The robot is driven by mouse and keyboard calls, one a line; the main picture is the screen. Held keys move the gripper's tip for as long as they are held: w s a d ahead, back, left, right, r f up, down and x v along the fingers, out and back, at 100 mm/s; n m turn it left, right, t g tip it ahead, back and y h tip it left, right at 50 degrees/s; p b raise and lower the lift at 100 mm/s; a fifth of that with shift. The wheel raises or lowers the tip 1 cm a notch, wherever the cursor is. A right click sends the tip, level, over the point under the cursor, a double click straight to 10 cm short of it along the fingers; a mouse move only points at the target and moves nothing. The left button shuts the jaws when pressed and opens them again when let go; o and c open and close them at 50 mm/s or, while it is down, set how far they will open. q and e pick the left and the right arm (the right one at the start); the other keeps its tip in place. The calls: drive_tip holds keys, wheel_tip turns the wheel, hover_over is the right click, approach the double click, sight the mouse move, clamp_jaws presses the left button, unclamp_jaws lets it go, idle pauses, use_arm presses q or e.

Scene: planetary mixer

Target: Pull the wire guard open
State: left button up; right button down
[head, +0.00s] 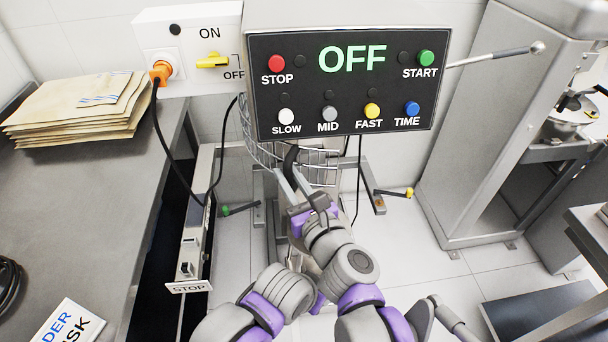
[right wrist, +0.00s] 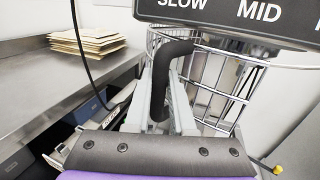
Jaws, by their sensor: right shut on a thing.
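The wire guard (head: 320,168) is a curved cage of metal wires below the mixer's control panel. It also shows in the right wrist view (right wrist: 215,82), with a bent black handle (right wrist: 171,49) at its front. The handle also shows in the head view (head: 291,156). My right gripper (head: 287,175) is shut on the black handle, with one finger on each side of it in the right wrist view (right wrist: 168,105). The control panel (head: 345,85) hides the guard's upper part. My left gripper is not in view.
A switch box (head: 187,50) with an orange plug is at the upper left. A steel table (head: 75,195) with paper bags (head: 78,112) runs along the left. Levers with green (head: 226,211) and yellow knobs flank the mixer.

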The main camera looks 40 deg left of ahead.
drive_tip(key=shift+a, duration=0.2)
idle(0.4)
drive_tip(key=c, duration=1)
unclamp_jaws()
drive_tip(key=v, duration=1.1)
